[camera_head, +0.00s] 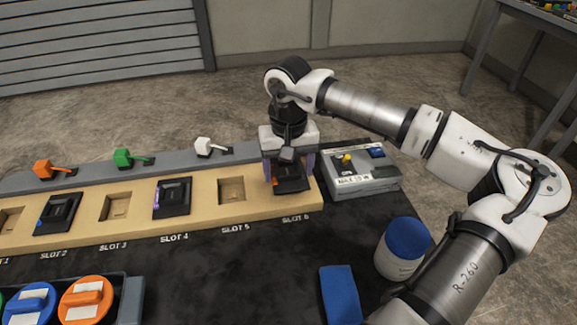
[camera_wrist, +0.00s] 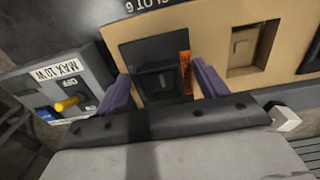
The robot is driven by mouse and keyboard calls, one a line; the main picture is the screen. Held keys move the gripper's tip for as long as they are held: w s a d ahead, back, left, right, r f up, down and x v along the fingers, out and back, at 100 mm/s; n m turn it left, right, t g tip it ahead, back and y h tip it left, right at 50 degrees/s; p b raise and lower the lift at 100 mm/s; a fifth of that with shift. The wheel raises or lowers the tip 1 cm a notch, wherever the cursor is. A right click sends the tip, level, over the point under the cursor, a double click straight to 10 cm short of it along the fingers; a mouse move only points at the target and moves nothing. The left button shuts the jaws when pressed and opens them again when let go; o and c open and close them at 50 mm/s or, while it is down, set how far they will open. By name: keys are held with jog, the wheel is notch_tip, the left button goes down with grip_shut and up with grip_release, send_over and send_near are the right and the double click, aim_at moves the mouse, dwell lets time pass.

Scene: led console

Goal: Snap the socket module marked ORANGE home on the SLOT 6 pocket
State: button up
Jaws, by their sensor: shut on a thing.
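The black socket module with an orange strip (camera_head: 291,184) is at the SLOT 6 place, at the right end of the tan board (camera_head: 200,211). It also shows in the wrist view (camera_wrist: 150,52), with the orange strip on its right side. My gripper (camera_head: 290,168) points down over it, with a purple finger on either side; it also shows in the wrist view (camera_wrist: 165,86). The gripper is shut on the module. The module covers the SLOT 6 pocket, and I cannot tell whether it sits fully flush.
The grey tester box (camera_head: 362,181) with a yellow knob stands close right of the board. Black modules sit at SLOT 2 (camera_head: 58,213) and SLOT 4 (camera_head: 172,197). The SLOT 5 pocket (camera_head: 231,190) is empty. A blue-lidded jar (camera_head: 402,248) and blue block (camera_head: 340,294) stand in front.

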jog(key=shift+f+b, duration=1.05)
jog(key=shift+f, duration=0.1)
dwell(1.1)
jog(key=o, duration=1.1)
notch_tip(320, 180, up, 14)
jog(key=shift+f+b, duration=0.1)
jog(key=shift+b, duration=0.2)
